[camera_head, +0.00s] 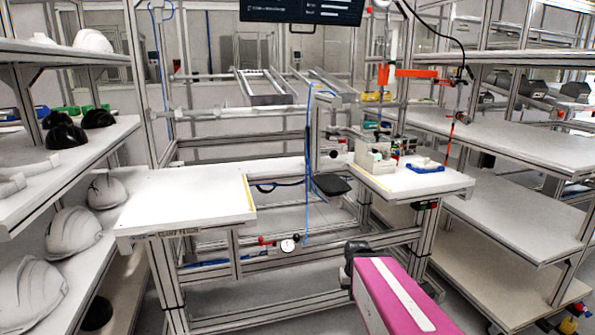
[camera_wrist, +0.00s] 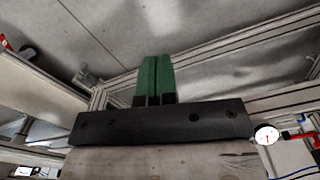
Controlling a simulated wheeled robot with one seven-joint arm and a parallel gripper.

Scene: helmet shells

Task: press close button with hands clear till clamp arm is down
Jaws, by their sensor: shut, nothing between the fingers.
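My gripper (camera_wrist: 155,62) shows in the wrist view as two green fingers, pressed together with nothing between them. It points at open space over the floor and frame rails, touching nothing. In the head view its fingers are not visible; only my magenta arm shows at the lower right. A grey upright fixture (camera_head: 331,138) stands in the gap between the two tables, with a black pad (camera_head: 331,185) at its foot. I cannot tell which part is the clamp arm or its position. A small dark-and-green box (camera_head: 425,204) hangs under the right table; I cannot tell whether it is the close button.
A pressure gauge (camera_head: 288,245) sits on the lower rail and shows in the wrist view (camera_wrist: 266,134). Helmet shells (camera_head: 75,232) fill the left shelves. Right shelves (camera_head: 510,205) are mostly bare.

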